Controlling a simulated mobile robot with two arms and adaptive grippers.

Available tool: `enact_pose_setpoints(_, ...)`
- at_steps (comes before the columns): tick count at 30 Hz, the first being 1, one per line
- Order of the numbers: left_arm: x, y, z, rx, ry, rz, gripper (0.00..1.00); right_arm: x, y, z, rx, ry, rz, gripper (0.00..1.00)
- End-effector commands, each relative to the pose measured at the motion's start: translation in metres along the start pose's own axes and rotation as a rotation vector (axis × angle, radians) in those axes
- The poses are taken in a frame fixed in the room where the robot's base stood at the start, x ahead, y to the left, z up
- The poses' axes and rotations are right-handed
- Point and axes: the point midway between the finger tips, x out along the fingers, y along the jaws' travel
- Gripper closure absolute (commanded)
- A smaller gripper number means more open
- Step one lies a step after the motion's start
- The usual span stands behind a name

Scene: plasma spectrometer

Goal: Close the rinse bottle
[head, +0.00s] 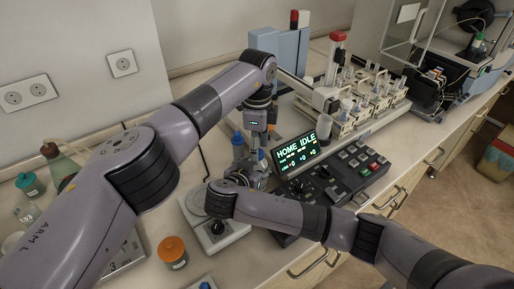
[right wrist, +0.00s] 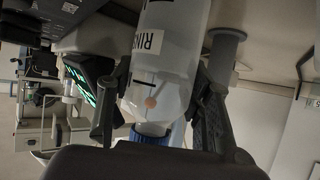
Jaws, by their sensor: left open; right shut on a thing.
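The rinse bottle (right wrist: 165,65) is a translucent white bottle with a label whose visible letters read "RIN". It fills the middle of the right wrist view, which is upside down. Blue at its neck (right wrist: 150,133) is partly hidden by the gripper body, so I cannot tell how the cap sits. My right gripper (right wrist: 155,115) has its fingers on either side of the bottle and is shut on it. In the head view my right gripper (head: 238,178) is mostly hidden by its arm. My left gripper (head: 262,148) points down close above it, open. Blue shows beside it.
The control panel (head: 335,172) with a lit "HOME IDLE" screen stands right of the grippers. A grey-white device (head: 212,232) with a dark knob is in front. An orange-capped jar (head: 172,252) and a teal-capped bottle (head: 30,185) stand left. The autosampler racks (head: 365,100) are behind.

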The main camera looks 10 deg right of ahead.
Motion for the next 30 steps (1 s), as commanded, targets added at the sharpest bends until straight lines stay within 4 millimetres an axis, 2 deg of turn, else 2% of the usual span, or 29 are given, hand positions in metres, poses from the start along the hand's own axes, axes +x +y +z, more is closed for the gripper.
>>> enact_pose_setpoints(6,-0.031,-0.001,0.000,0.000,-0.001,-0.004,0.51,0.000,0.000,0.000,0.000,0.000,0.000,1.00)
enact_pose_setpoints(9,-0.038,0.000,0.000,0.000,-0.001,-0.003,0.51,0.000,0.000,0.000,0.000,0.000,0.000,1.00)
enact_pose_setpoints(16,-0.039,0.000,0.000,0.000,0.000,-0.001,0.51,0.000,0.000,0.000,0.000,0.000,0.000,1.00)
enact_pose_setpoints(26,-0.038,0.000,0.000,0.000,0.000,-0.001,0.29,0.000,0.000,0.000,0.000,0.000,0.000,1.00)
enact_pose_setpoints(30,-0.038,0.000,0.000,0.000,0.000,-0.001,0.28,0.000,0.000,0.000,0.000,0.000,0.000,1.00)
